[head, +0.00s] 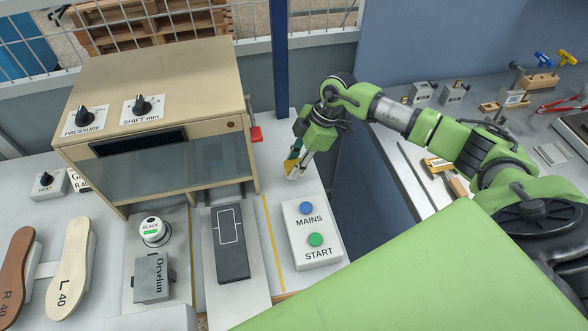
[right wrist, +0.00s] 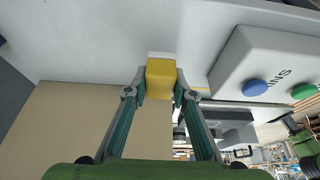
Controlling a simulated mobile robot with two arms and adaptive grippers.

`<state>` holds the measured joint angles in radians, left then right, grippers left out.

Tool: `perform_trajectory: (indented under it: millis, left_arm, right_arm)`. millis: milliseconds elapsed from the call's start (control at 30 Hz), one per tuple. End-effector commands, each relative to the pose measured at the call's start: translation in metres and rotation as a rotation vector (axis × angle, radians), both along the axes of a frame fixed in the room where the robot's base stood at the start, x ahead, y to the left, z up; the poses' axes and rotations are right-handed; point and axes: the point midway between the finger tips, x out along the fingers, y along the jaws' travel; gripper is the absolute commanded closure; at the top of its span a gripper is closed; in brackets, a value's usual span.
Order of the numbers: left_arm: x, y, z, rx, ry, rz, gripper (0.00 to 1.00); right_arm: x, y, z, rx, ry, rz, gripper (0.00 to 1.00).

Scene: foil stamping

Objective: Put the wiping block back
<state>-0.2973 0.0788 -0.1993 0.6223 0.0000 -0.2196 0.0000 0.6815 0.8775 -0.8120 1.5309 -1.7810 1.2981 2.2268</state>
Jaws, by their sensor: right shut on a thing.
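The wiping block (right wrist: 161,80) is yellow with a whitish end. It is gripped between the two fingertips of my right gripper (right wrist: 160,92) in the right wrist view. In the head view my right gripper (head: 297,165) points down over the white bench, between the press and the blue divider, behind the MAINS/START box. The block shows there only as a small pale and yellow patch at the fingertips. I cannot tell whether it touches the bench. My left gripper is not in view.
The MAINS/START box (head: 315,235) stands just in front of my right gripper. The press (head: 160,100), with a red handle (head: 256,134), is to its left.

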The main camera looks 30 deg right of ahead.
Motion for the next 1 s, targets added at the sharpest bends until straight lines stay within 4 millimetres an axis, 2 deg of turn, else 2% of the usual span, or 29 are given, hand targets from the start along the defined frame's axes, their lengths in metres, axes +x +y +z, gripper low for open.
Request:
perform_trajectory:
  millis: [33, 200, 567, 600, 667, 1000]
  left_arm:
    - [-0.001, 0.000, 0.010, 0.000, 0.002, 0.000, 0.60]
    - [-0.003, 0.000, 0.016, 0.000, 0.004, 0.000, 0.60]
    - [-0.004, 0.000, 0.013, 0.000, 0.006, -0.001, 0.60]
    - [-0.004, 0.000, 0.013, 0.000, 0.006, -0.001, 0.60]
    - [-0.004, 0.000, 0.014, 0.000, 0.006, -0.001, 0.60]
    - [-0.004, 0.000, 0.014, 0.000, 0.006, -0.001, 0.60]
  right_arm:
    - [-0.002, 0.001, -0.006, 0.000, 0.006, -0.001, 0.96]
    - [-0.001, 0.001, -0.025, 0.001, 0.003, -0.001, 0.96]
    - [-0.001, 0.001, -0.031, 0.000, 0.001, 0.000, 0.96]
    - [-0.001, 0.001, -0.032, 0.000, 0.001, 0.000, 0.74]
    - [-0.001, 0.001, -0.031, 0.000, 0.001, 0.000, 0.59]
    - [-0.001, 0.001, -0.030, 0.000, 0.001, 0.000, 0.59]
